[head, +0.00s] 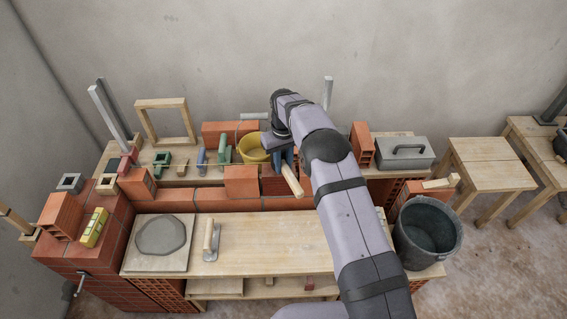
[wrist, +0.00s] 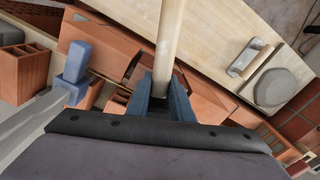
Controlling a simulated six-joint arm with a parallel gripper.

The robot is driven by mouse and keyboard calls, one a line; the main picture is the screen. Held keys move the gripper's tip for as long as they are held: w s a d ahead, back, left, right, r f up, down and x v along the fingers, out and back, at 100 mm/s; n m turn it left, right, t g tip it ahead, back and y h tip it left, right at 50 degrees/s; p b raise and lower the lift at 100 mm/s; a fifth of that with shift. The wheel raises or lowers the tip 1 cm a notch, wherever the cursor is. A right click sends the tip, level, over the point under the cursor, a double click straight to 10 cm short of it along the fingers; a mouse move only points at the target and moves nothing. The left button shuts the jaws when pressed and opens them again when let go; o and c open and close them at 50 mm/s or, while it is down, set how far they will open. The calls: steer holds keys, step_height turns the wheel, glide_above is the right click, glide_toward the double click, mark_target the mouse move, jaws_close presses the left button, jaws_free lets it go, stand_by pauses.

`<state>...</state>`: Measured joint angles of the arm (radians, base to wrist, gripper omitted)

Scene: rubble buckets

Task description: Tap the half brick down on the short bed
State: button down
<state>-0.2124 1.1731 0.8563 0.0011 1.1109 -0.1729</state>
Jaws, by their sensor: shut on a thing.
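My gripper (head: 284,162) is above the brickwork behind the bench, its blue fingers shut on a pale wooden handle (head: 293,182). The wrist view shows the handle (wrist: 170,35) between the fingers (wrist: 164,88); any head on the tool is hidden. A short orange brick (head: 241,181) stands on the low brick course (head: 210,200), left of my gripper. Another brick (head: 271,187) is partly hidden just below the gripper. I cannot tell which of these is the half brick, or whether the tool touches either. The short bed cannot be told apart from the rest of the course.
A yellow bucket (head: 250,150) stands close left of my gripper. The bench top (head: 285,240) is mostly clear, with a trowel (head: 211,240) and a mortar board (head: 145,262) at left. A grey toolbox (head: 405,153) and a black bucket (head: 428,233) are at right.

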step_height(320, 180, down, 2)
steer(key=shift+f+b, duration=0.1)
steer(key=shift+b, duration=0.45)
steer(key=shift+r+p, duration=1.05)
steer(key=shift+r, duration=0.65)
steer(key=shift+f, duration=0.1)
